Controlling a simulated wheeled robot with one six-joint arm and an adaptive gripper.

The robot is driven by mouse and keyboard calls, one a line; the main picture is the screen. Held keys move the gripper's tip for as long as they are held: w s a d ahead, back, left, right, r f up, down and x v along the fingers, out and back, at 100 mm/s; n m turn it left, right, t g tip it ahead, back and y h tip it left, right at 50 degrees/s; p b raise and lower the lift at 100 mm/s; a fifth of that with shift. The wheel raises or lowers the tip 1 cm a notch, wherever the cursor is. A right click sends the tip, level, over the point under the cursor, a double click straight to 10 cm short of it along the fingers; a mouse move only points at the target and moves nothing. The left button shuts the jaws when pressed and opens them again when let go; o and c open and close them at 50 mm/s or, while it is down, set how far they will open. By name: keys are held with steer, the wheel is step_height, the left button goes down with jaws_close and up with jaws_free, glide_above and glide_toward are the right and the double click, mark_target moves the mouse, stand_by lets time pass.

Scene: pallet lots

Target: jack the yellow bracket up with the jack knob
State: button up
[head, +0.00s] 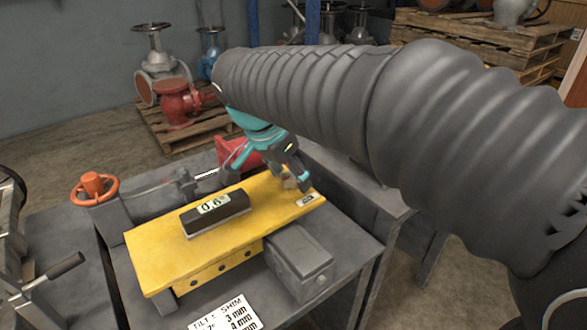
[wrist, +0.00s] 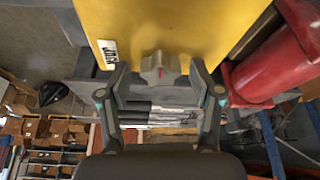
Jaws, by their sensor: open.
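The yellow bracket (head: 160,250) is a long plate lying across the grey bench, and its end shows at the top of the wrist view (wrist: 200,25). In the head view the knob (head: 290,184) is partly hidden by my gripper. My gripper (wrist: 159,78) is open, with one finger on each side of the knob. I cannot tell whether either finger touches it. A black level (head: 215,215) on the bracket reads about 0.6.
An orange handwheel (head: 94,187) stands left of the bracket. A grey block (head: 299,260) sits at its front, near a tilt-and-shim card (head: 224,315). A red cylindrical part (wrist: 270,62) is close to my gripper's right finger. Pallets with valves (head: 178,105) stand behind.

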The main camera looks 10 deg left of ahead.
steer(key=shift+r, duration=0.15)
steer(key=v, duration=1.1)
steer(key=shift+r, duration=0.35)
steer(key=shift+s+a, duration=0.1)
steer(key=shift+s, duration=0.05)
